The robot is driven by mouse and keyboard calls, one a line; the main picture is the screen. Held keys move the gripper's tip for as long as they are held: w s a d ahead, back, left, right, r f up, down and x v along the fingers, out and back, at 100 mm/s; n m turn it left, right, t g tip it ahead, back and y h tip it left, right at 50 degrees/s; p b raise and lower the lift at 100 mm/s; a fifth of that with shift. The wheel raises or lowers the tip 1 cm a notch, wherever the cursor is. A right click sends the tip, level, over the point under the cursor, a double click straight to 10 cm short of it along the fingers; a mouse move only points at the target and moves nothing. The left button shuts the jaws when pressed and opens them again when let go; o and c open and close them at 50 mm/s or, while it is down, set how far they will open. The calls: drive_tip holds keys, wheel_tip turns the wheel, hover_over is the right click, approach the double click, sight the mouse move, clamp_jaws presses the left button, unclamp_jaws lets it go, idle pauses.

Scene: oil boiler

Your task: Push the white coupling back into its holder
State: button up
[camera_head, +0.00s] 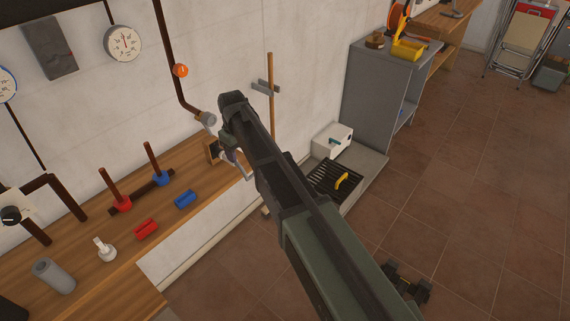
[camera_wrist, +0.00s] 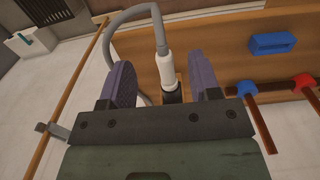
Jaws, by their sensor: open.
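The white coupling (camera_wrist: 167,66) is in the wrist view, with a curved grey hose (camera_wrist: 132,14) running from its top end. Its other end meets a dark piece (camera_wrist: 173,95) that appears to be its holder; my gripper body partly hides it, and how deep the coupling sits in it cannot be told. My gripper (camera_wrist: 160,62) is open, with one purple finger on each side of the coupling and visible gaps between. In the head view my arm hides most of the gripper and the coupling at the bench's far end.
The wooden bench (camera_head: 88,246) holds a red block (camera_head: 146,229), a blue block (camera_head: 185,199), red and blue valve levers, a white fitting (camera_head: 104,250) and a grey cylinder (camera_head: 53,276). A thin wooden pole (camera_head: 271,75) stands near the wall. Open tiled floor lies to the right.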

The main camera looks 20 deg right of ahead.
wheel_tip(320, 180, up, 8)
drive_tip(key=w+a+p, duration=0.2)
drive_tip(key=p, duration=0.4)
drive_tip(key=w+a, duration=0.3)
drive_tip(key=w, duration=0.2)
wheel_tip(320, 180, up, 12)
drive_tip(key=p, duration=1.2)
drive_tip(key=s+d+f+m+b, duration=0.2)
drive_tip(key=s+d+f+b, duration=0.2)
drive_tip(key=s, duration=0.5)
drive_tip(key=s+d+f+m+b, duration=0.2)
drive_tip(key=s+d+f+b, duration=0.2)
drive_tip(key=s, duration=0.6)
drive_tip(key=s+d+f+m+b, duration=0.2)
drive_tip(key=s+d+f+b, duration=0.2)
drive_tip(key=s, duration=0.6)
drive_tip(key=shift+s+d+f+m, duration=0.15)
drive_tip(key=shift+d+f+m, duration=0.15)
drive_tip(key=shift+d, duration=0.95)
drive_tip(key=shift+m, duration=0.3)
drive_tip(key=s+d, duration=0.2)
drive_tip(key=s, duration=0.1)
drive_tip(key=shift+s+d, duration=0.2)
drive_tip(key=shift+d, duration=0.2)
